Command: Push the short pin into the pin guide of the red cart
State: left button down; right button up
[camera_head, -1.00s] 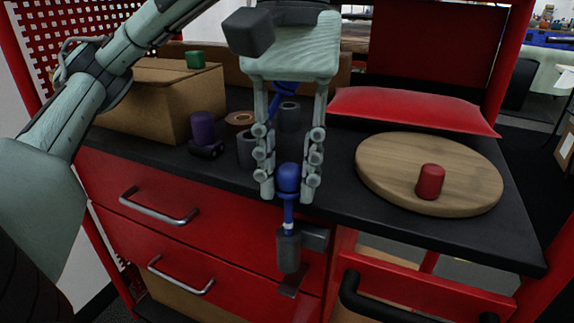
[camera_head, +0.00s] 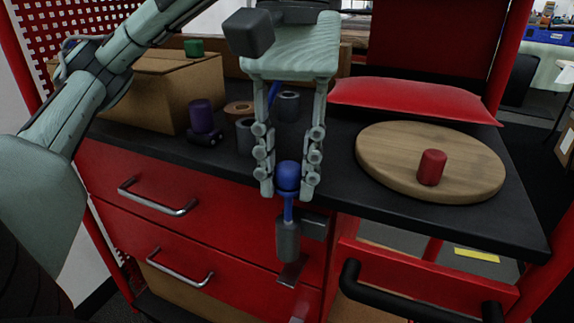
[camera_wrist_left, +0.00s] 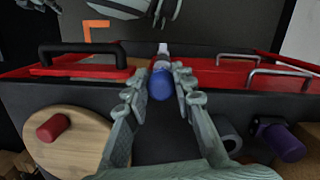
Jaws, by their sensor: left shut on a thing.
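The short pin has a blue rounded head (camera_head: 288,176) and a thin blue shaft. My left gripper (camera_head: 288,190) is shut on the pin's head, with a finger on each side. The shaft points down, and its lower end meets the top of the dark grey pin guide (camera_head: 288,242) on the red cart's front (camera_head: 240,235). How deep the tip sits is hidden by the guide. In the left wrist view the blue head (camera_wrist_left: 161,85) shows between the fingertips (camera_wrist_left: 160,80).
A round wooden board (camera_head: 390,165) with a red cylinder (camera_head: 431,167) lies on the black top at right. A cardboard box (camera_head: 165,95), purple piece (camera_head: 201,115) and grey rings (camera_head: 288,105) stand at left and behind. A black handle (camera_head: 390,305) juts out at lower right.

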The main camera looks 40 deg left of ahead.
pick_arm(q)
jog(key=shift+d+f, duration=0.1)
jog(key=shift+f, duration=0.35)
jog(key=c, duration=1.2)
grip_release()
jog(key=shift+r, duration=0.1)
jog(key=shift+r, duration=0.1)
jog(key=r, duration=0.4)
jog(key=w+r, duration=0.1)
jog(key=r, duration=0.1)
jog(key=shift+a, duration=0.25)
jog(key=shift+r, duration=0.95)
